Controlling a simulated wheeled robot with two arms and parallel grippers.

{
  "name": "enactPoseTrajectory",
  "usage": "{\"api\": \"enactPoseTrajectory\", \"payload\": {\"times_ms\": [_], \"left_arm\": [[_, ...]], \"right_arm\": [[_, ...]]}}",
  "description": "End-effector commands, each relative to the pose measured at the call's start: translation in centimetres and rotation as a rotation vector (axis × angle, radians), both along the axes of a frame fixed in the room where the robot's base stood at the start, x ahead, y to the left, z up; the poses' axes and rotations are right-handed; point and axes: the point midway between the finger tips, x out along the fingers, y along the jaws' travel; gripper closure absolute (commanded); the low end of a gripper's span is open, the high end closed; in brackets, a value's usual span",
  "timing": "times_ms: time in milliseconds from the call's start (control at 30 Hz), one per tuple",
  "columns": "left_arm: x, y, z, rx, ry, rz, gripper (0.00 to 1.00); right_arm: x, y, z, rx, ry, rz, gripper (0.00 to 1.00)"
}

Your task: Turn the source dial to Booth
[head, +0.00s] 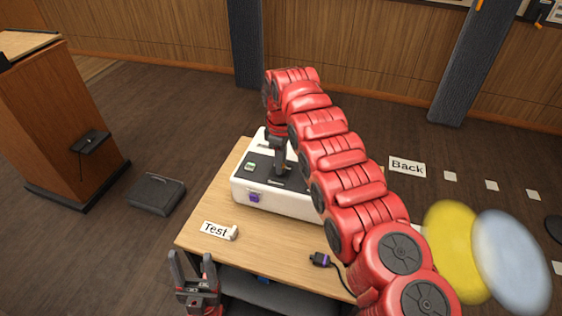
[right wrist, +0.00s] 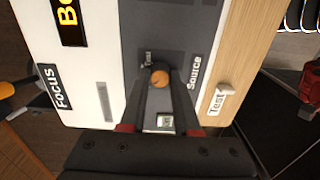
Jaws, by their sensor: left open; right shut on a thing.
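The source dial (right wrist: 160,78) is a round orange-topped knob on the dark panel, beside a "Source" label (right wrist: 194,72) in the right wrist view. My right gripper (right wrist: 161,84) is shut on it, with one finger on each side. In the head view my right gripper (head: 282,168) reaches down onto the white console (head: 240,193), and the dial is hidden. Small tags (right wrist: 165,121) sit near the dial, too small to read. A black display (right wrist: 70,22) shows yellow letters "Bo", cut off by the frame edge. My left gripper (head: 195,272) is open and empty at the table's near left.
The console stands on a wooden table (head: 192,238). A "Test" card (head: 215,230) lies in front of it, and a dark plug with a cable (head: 320,259) lies to the right. A wooden lectern (head: 60,130) and a dark floor box (head: 156,193) stand left. My right arm hides the console's right side.

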Motion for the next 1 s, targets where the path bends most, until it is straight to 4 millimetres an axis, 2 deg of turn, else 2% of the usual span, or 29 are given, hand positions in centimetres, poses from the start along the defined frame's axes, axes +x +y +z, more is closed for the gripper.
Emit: {"api": "enactPoseTrajectory", "payload": {"times_ms": [567,600,767,1000], "left_arm": [[0.0,0.0,0.02,0.0,0.0,0.0,0.39],[0.0,0.0,0.02,0.0,0.0,0.0,0.39],[0.0,0.0,0.02,0.0,0.0,0.0,0.39],[0.0,0.0,0.01,0.0,0.0,0.0,0.39]], "right_arm": [[0.06,0.02,0.06,0.0,-0.002,0.035,1.0],[0.05,0.02,0.06,0.0,-0.002,0.035,0.68],[0.03,0.01,0.05,0.001,-0.001,0.035,0.4],[0.01,0.01,0.02,0.0,-0.001,0.035,0.4]]}}
